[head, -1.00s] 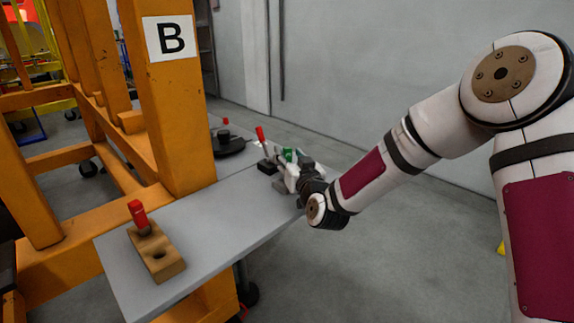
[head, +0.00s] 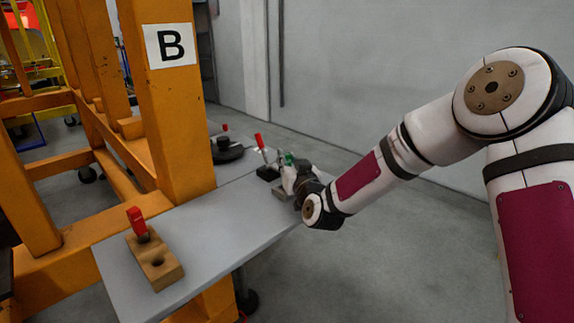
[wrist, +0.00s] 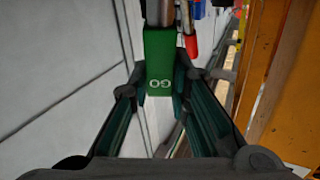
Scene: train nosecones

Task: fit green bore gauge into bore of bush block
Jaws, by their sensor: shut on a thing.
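The green gauge (wrist: 160,62), marked GO, is held between the fingers of my gripper (wrist: 158,90). In the head view only a little of the green gauge (head: 289,158) shows, beside my gripper (head: 289,177) at the far right end of the grey table. My gripper is shut on its handle. The gauge's far end is cut off at the top of the wrist view. A tan block (head: 170,276) with an open round bore lies at the near left of the table, well apart from my gripper. A red-handled gauge (head: 137,222) stands at its back end.
Another red-handled piece (head: 260,142) stands on a dark base just left of my gripper. A dark round object (head: 227,150) lies behind the orange post (head: 175,120). The middle of the grey table (head: 215,215) is clear.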

